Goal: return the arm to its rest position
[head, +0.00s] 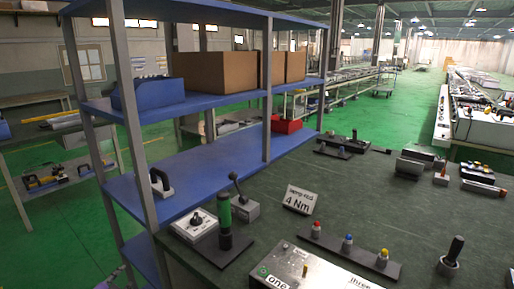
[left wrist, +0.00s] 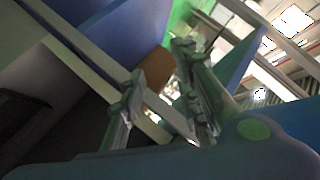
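My left gripper (left wrist: 160,72) shows in the left wrist view with its two fingers spread apart. No held object shows between them. Behind the fingers are a pale shelf post (left wrist: 85,50), a brown box (left wrist: 154,70) and blue shelf surfaces (left wrist: 115,25). I cannot tell how far the fingers are from the post. In the head view I cannot make out the left gripper clearly. My right gripper shows in neither view.
A blue shelf rack (head: 205,160) with grey posts stands at left, holding cardboard boxes (head: 215,73) and a blue bin (head: 147,93). The dark green table (head: 350,205) carries a "4 Nm" sign (head: 300,200), a green-handled tool (head: 224,215), a button strip (head: 350,250) and a metal box (head: 300,268).

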